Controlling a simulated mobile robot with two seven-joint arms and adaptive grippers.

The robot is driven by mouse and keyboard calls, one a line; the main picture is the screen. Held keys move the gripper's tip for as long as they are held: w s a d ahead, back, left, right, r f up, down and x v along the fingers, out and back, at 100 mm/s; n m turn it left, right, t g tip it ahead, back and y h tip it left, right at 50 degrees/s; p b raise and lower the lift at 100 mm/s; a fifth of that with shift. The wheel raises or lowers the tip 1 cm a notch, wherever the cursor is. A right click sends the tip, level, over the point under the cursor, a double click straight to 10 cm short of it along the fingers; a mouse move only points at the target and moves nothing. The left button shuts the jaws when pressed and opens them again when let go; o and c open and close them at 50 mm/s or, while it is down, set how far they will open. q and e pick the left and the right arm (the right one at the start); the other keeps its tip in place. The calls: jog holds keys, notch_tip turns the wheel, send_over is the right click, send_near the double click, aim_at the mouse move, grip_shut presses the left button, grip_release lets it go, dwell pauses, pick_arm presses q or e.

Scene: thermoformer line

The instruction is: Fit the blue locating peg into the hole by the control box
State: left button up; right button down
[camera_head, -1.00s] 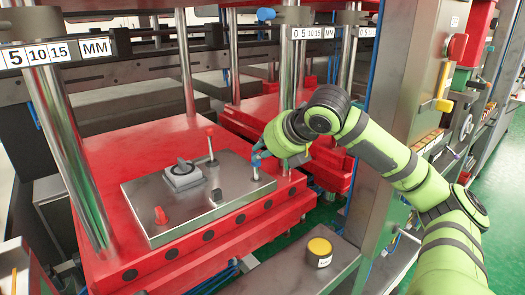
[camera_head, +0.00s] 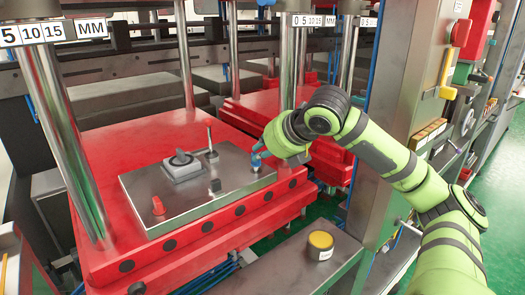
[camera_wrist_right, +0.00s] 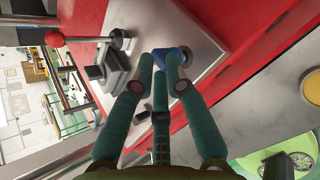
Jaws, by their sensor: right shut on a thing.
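My right gripper (camera_head: 257,161) is over the right end of a grey metal panel (camera_head: 205,205) on the red machine bed. In the right wrist view its teal fingers (camera_wrist_right: 158,75) are shut on the blue locating peg (camera_wrist_right: 170,54). The peg is at the panel, near its edge. Fingers hide part of it, and I cannot tell whether it is in a hole. The hole is not clearly visible. The panel carries a grey rotary switch (camera_head: 183,166), a red-tipped lever (camera_head: 210,135) and a red knob (camera_head: 158,206). My left gripper is not in view.
A yellow button (camera_head: 321,240) stands on a grey ledge at the front right. Chrome columns (camera_head: 185,60) rise from the red bed (camera_head: 110,150). A grey post (camera_head: 400,90) stands behind my right arm.

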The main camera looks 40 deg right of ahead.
jog(key=shift+f+b, duration=0.75)
jog(key=shift+f, duration=0.15)
jog(key=c, duration=1.2)
grip_release()
jog(key=shift+r, duration=0.1)
jog(key=v, duration=1.2)
jog(key=o, duration=1.2)
